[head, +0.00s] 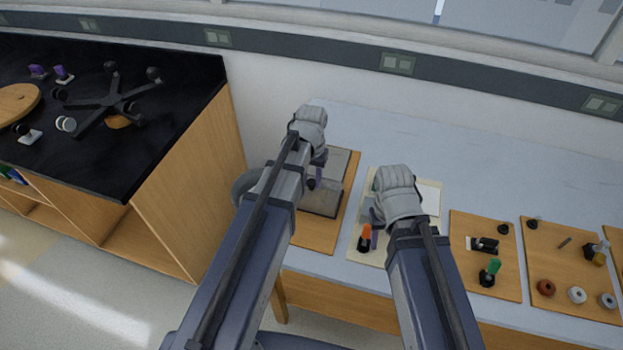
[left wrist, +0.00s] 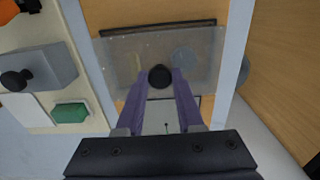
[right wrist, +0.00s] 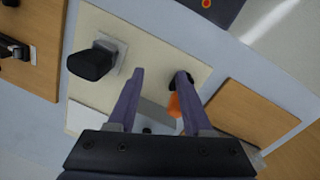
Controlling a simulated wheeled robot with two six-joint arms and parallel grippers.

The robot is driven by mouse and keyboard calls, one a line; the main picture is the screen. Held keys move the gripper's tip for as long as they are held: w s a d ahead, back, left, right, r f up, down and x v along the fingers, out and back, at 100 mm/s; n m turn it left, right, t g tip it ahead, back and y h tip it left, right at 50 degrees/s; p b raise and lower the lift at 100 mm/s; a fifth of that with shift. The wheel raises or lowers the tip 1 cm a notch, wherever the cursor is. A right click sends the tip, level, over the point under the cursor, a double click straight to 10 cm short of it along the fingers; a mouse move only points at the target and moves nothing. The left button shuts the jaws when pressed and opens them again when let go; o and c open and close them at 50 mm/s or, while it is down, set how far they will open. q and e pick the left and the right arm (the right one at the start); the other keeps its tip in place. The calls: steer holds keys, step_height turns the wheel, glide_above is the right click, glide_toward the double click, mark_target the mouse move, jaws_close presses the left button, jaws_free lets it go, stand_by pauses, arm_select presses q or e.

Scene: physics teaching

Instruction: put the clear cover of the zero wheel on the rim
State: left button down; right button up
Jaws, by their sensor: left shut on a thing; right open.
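The clear cover (head: 320,199) is a see-through panel with a black knob; in the left wrist view the cover (left wrist: 125,62) spans the middle. My left gripper (head: 314,184) is shut on its knob (left wrist: 160,76). The cover overlaps a dark-edged rim (left wrist: 165,27) on a wooden board; whether it touches the rim I cannot tell. A pale round shape (left wrist: 186,60) shows through the cover, perhaps the wheel. My right gripper (right wrist: 160,73) is open over the cream board, with an orange-handled piece (right wrist: 175,105) by its right finger. Whether they touch is unclear.
The cream board (head: 431,173) also bears a grey block with a black knob (left wrist: 37,70) and a green block (left wrist: 71,115). Wooden boards with small parts (head: 484,222) stand to the right. A black-topped cabinet (head: 150,130) is at left. The table's back is clear.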

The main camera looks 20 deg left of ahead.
arm_select(q)
steer(key=shift+f, duration=0.15)
arm_select(e)
steer(key=shift+f, duration=0.2)
arm_select(q)
steer(key=shift+c, duration=2.3)
jaws_free()
arm_select(e)
steer(key=shift+r, duration=0.1)
